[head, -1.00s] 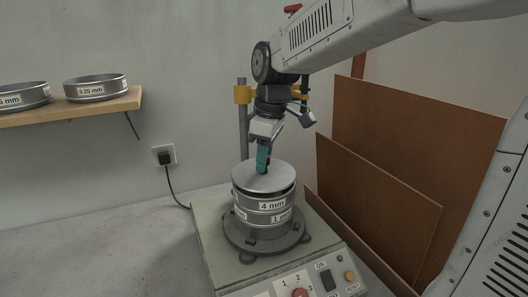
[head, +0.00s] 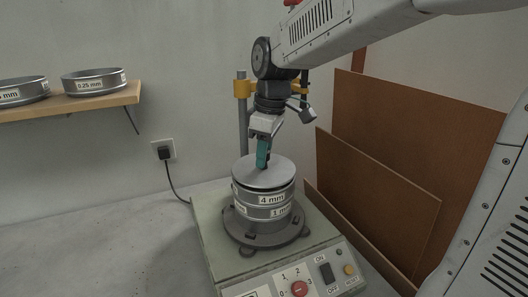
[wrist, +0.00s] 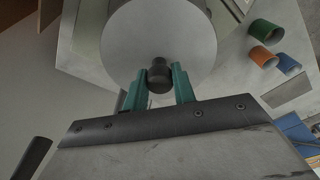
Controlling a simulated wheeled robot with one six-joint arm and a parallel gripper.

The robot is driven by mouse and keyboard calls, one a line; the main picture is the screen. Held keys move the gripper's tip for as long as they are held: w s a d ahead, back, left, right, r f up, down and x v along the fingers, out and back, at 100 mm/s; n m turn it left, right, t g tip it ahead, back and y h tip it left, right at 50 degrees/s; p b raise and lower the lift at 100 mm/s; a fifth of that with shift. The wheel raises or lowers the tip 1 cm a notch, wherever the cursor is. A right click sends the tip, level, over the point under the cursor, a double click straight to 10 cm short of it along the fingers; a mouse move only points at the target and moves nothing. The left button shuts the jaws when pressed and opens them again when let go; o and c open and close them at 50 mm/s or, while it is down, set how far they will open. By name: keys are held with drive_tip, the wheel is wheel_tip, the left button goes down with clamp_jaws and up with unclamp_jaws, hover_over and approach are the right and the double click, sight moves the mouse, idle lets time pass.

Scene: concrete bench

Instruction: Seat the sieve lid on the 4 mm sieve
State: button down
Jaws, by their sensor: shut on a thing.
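The sieve lid (head: 262,175) is a flat grey metal disc with a dark knob (wrist: 159,72). My gripper (head: 263,156) comes down from above with its teal fingers shut on the knob; the wrist view shows a finger on each side of it. The lid lies over the top of the 4 mm sieve (head: 272,199), with a thin dark line between them at the left. Whether its rim is fully down all round I cannot tell. The 4 mm sieve stands on the 1 mm sieve (head: 280,212).
The stack stands on the shaker's round plate (head: 252,241), with a control panel (head: 314,284) in front and a post (head: 243,130) behind. Brown boards (head: 375,185) lean at the right. A shelf (head: 122,99) at the left holds more sieves. The bench (head: 110,245) at the left is clear.

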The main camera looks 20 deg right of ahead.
drive_tip(key=shift+f, duration=0.5)
idle(0.4)
drive_tip(key=c, duration=1.1)
unclamp_jaws()
drive_tip(key=shift+o, duration=0.2)
drive_tip(key=shift+r, duration=0.1)
drive_tip(key=r, duration=0.7)
drive_tip(key=shift+s+d+r, duration=0.3)
drive_tip(key=shift+d, duration=0.1)
